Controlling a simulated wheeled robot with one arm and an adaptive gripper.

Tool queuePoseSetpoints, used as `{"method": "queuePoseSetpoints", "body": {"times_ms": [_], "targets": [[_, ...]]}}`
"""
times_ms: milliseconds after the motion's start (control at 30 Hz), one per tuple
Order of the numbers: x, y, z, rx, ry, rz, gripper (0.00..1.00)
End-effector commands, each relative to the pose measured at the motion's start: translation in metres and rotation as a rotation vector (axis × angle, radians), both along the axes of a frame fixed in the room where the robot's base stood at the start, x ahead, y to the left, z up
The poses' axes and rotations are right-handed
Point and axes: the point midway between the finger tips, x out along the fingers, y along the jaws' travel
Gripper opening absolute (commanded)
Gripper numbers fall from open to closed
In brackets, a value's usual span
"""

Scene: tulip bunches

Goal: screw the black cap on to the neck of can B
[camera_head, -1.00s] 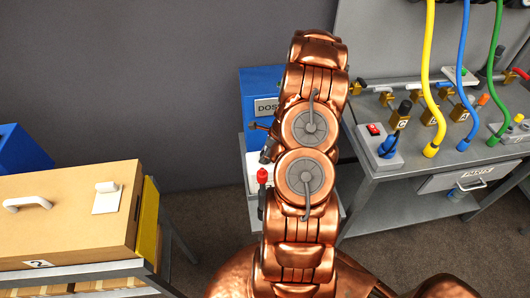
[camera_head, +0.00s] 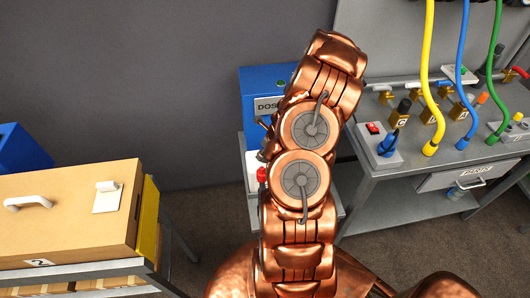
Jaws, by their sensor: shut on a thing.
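My copper-coloured arm rises through the middle of the view. My gripper is hidden behind it, so its fingers and whatever they hold do not show. I cannot make out can B or its neck. I cannot identify the black cap either. A small dark part (camera_head: 262,156) and a red-topped piece (camera_head: 262,174) show just left of my arm, but I cannot tell what they belong to.
A blue box (camera_head: 262,82) with a partly covered label stands behind my arm. At right a grey bench (camera_head: 385,168) carries valves, a switch box (camera_head: 372,130) and yellow, blue and green hoses. A tan case (camera_head: 70,215) stands at left. Open floor (camera_head: 205,215) lies between.

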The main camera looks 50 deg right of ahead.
Motion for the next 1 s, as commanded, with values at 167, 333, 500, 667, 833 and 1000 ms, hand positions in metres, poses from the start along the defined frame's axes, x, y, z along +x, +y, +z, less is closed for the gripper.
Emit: {"method": "queuePoseSetpoints", "body": {"times_ms": [167,333,500,667,833,1000], "targets": [[0.0,0.0031,-0.0011,0.007,0.0,-0.039,0.07],[0.0006,0.0031,-0.0007,0.007,-0.001,-0.108,0.07],[0.001,0.0017,-0.0002,0.004,-0.002,-0.205,0.07],[0.0007,0.0013,0.0,0.004,-0.002,-0.233,0.07],[0.0005,0.0011,0.0,0.003,-0.002,-0.232,0.51],[0.0003,0.0004,0.0001,0.002,-0.002,-0.231,0.69]]}}
